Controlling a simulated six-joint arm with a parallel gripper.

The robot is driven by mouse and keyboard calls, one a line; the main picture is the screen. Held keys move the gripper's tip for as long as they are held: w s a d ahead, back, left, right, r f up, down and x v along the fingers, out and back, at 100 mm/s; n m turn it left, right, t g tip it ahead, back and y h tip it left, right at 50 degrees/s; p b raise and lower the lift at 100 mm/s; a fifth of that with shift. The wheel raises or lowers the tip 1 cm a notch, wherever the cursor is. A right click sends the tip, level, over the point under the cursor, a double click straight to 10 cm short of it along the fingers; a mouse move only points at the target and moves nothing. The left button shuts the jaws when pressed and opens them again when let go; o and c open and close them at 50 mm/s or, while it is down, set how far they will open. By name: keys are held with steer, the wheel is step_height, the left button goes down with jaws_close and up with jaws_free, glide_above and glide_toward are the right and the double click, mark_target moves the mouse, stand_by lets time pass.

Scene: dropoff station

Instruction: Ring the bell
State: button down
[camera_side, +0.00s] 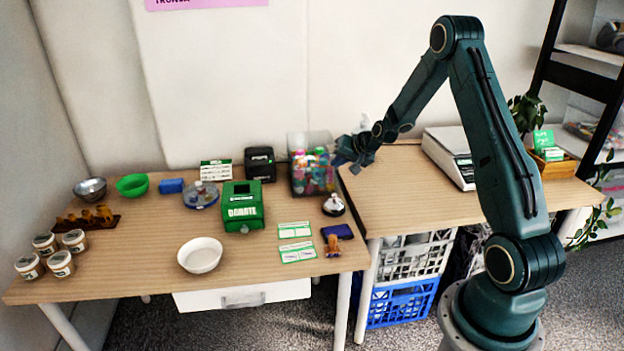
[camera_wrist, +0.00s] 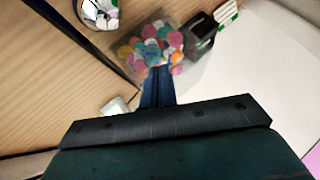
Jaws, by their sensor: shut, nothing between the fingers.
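The bell (camera_side: 333,205) is a small silver dome on a dark base near the right edge of the left table. In the wrist view the bell (camera_wrist: 98,10) is at the top left, cut off by the frame edge. My gripper (camera_side: 355,160) is above the gap between the two tables, behind and above the bell, and not touching it. In the wrist view my gripper (camera_wrist: 157,88) shows its dark fingers together, with nothing between them, pointing toward a clear bin of colourful items.
The clear bin (camera_side: 313,182) stands close to the left of my gripper. A black device (camera_side: 260,163) and a green donation box (camera_side: 242,207) are further left. Green-edged cards (camera_side: 295,230) and a blue pad (camera_side: 337,231) lie in front of the bell. A white scale (camera_side: 448,155) is on the right table.

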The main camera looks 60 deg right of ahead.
steer(key=shift+f, duration=4.25)
steer(key=shift+f, duration=0.95)
steer(key=shift+r, duration=0.95)
steer(key=shift+r, duration=2.5)
